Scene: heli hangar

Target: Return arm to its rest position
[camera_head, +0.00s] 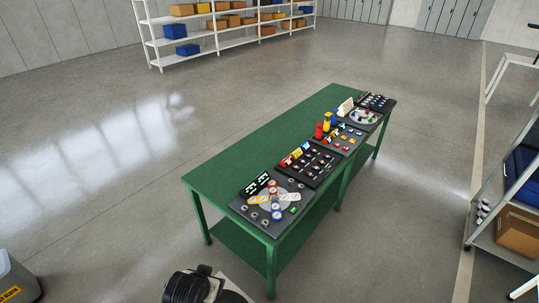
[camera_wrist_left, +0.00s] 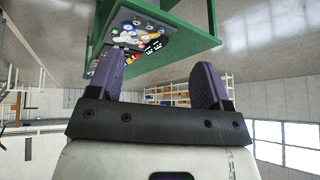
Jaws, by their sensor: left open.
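My left gripper (camera_wrist_left: 159,78) shows in the left wrist view, with its two purple-padded fingers spread apart and nothing between them. That view is turned upside down, and the green table (camera_wrist_left: 190,28) with its panels appears beyond the fingers, apart from them. In the head view, a black and white part of my own body shows at the bottom edge, in front of the near end of the green table (camera_head: 240,150). Neither gripper's fingers show in the head view.
Dark panels (camera_head: 240,207) with coloured knobs and switches line the table's right side. A white shelf (camera_head: 152,45) with boxes stands at the back left. A grey bin (camera_head: 18,275) is at the lower left, a cart (camera_head: 485,235) at the right. The floor around the table is clear.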

